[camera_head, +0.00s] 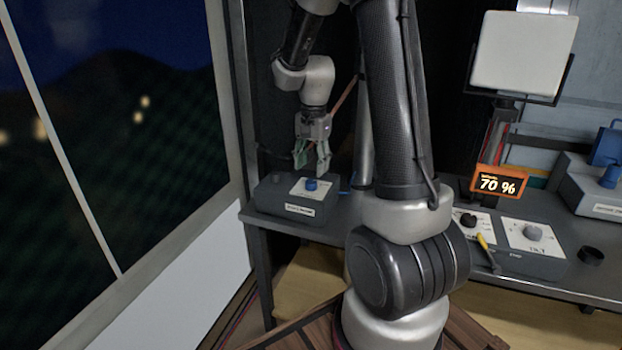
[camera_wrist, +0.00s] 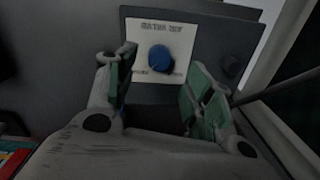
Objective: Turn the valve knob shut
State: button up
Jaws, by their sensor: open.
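A blue valve knob (camera_head: 311,184) stands on a white plate on top of a dark grey box at the left end of the bench. In the wrist view the blue knob (camera_wrist: 160,58) sits on its white plate (camera_wrist: 146,32), with small lettering I cannot read clearly. My gripper (camera_head: 312,160) points down just above the box. Its green-padded fingers (camera_wrist: 157,98) are open and empty, one to each side of the knob in the picture. I see no contact with the knob.
An orange display (camera_head: 499,183) reads 70 %. Another control box with a grey knob (camera_head: 533,232), a black knob (camera_head: 468,220) and a yellow-handled lever (camera_head: 483,241) stands right of my arm. A blue-fitted grey box (camera_head: 597,190) is at far right. A window fills the left.

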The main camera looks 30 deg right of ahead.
aim_at(311, 181)
notch_tip(311, 181, down, 5)
jog(key=shift+f, duration=0.15)
jog(key=c, duration=1)
